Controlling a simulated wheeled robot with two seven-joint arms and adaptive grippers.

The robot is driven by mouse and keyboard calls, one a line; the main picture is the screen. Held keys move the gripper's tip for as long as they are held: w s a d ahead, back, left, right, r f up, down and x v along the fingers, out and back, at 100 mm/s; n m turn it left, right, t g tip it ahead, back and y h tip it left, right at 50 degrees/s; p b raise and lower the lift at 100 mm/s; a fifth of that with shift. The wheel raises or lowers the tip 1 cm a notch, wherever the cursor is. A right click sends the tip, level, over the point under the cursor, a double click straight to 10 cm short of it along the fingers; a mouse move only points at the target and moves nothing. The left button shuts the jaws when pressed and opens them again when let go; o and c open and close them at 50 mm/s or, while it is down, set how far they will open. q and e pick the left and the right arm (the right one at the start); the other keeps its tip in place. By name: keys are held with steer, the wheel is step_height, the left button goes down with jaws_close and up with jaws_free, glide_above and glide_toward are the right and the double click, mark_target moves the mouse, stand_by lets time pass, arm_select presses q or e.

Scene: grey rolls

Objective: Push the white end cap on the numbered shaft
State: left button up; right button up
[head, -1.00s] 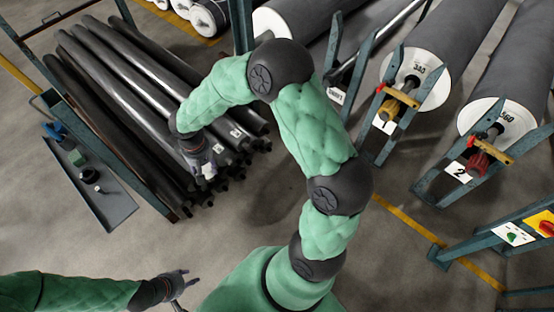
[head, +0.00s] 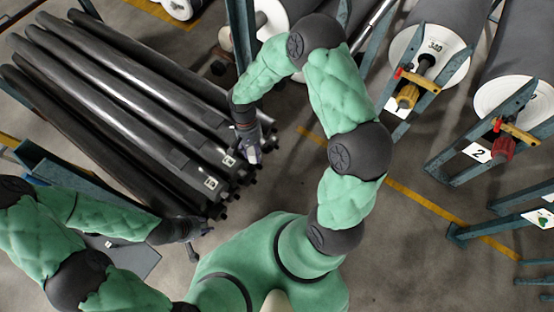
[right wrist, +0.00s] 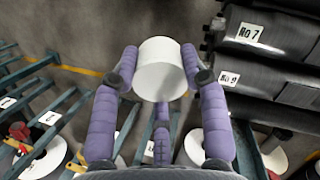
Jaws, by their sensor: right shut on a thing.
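My right gripper (right wrist: 160,68) is shut on the white end cap (right wrist: 160,80), which sits between its purple-grey fingers in the right wrist view. In the head view this gripper (head: 249,150) is just right of the ends of the dark shafts, apart from them as far as I can tell. The stacked shafts (head: 120,85) carry white number labels at their near ends; in the right wrist view I read No 7 (right wrist: 249,34) and No 9 (right wrist: 228,78). My left gripper (head: 202,234) is empty, its fingers spread, below the shaft ends.
Large grey rolls with white ends (head: 430,52) stand in blue-green frames at right, with yellow and red fittings. A grey tray (head: 125,262) lies partly behind my left arm. Open floor with a yellow line (head: 400,190) lies to the right.

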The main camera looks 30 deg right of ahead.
step_height(320, 180, down, 15)
steer(key=a+m+t+y+b, duration=0.1)
steer(key=m+t+y+b, duration=0.25)
steer(key=m+y, duration=0.95)
steer(key=d+f+m+t+h+b, duration=0.3)
steer(key=d+f+m+t+h, duration=0.4)
steer(key=d+f+m+t, duration=0.6)
step_height(320, 180, down, 3)
steer(key=w+m+t, duration=0.1)
steer(key=m+t, duration=0.1)
steer(key=t, duration=0.1)
steer(key=shift+r+m+b, duration=0.2)
steer(key=shift+m+b, duration=0.15)
steer(key=shift+m, duration=0.05)
steer(key=shift+b+x, duration=0.75)
steer(key=shift+x, duration=2.1)
steer(key=shift+r, duration=0.1)
